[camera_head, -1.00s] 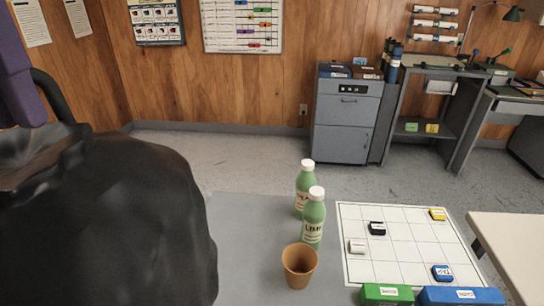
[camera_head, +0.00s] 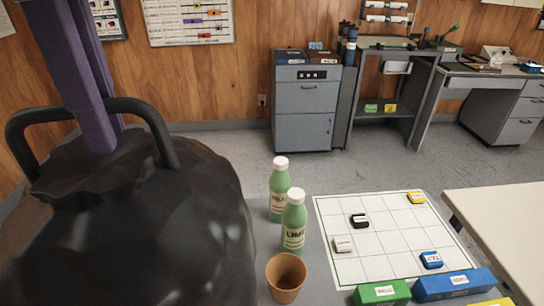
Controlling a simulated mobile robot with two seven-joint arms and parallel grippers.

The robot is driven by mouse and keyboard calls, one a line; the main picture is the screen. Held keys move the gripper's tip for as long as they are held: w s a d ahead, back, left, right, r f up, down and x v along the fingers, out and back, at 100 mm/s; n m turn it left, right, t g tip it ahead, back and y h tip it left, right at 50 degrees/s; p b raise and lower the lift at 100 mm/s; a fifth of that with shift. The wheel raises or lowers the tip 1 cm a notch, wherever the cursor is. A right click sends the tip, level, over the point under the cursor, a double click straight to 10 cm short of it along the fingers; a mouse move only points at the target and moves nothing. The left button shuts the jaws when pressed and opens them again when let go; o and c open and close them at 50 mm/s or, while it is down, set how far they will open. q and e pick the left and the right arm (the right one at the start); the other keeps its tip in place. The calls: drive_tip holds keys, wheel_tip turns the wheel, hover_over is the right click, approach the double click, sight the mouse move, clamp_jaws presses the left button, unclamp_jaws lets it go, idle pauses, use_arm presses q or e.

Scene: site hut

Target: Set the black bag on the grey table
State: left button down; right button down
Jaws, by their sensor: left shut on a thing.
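The black bag (camera_head: 150,235) fills the lower left of the head view, with its arched handle (camera_head: 155,120) on top. My left gripper (camera_head: 105,148), with purple fingers, comes down from the top left and is shut on the bag at its handle. The bag hangs upright in front of the left part of the grey table (camera_head: 320,272) and hides it. I cannot tell whether the bag's bottom, out of frame, touches anything. My right gripper is not in view.
On the grey table, close right of the bag, stand two green bottles (camera_head: 280,195) (camera_head: 294,225) and a brown cup (camera_head: 286,275). A white grid sheet (camera_head: 385,268) with small blocks lies further right, with green (camera_head: 381,293) and blue (camera_head: 452,285) boxes in front.

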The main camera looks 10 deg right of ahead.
sight(133, 173)
use_arm(q)
drive_tip(key=shift+d+f+m, duration=0.3)
drive_tip(key=shift+d+m, duration=0.05)
drive_tip(key=shift+m, duration=0.45)
drive_tip(key=shift+f, duration=0.35)
wheel_tip(133, 173, down, 6)
drive_tip(key=shift+s+f+b, duration=0.1)
drive_tip(key=shift+b, duration=0.95)
drive_tip(key=shift+f, duration=6.65)
drive_tip(key=c, duration=0.9)
unclamp_jaws()
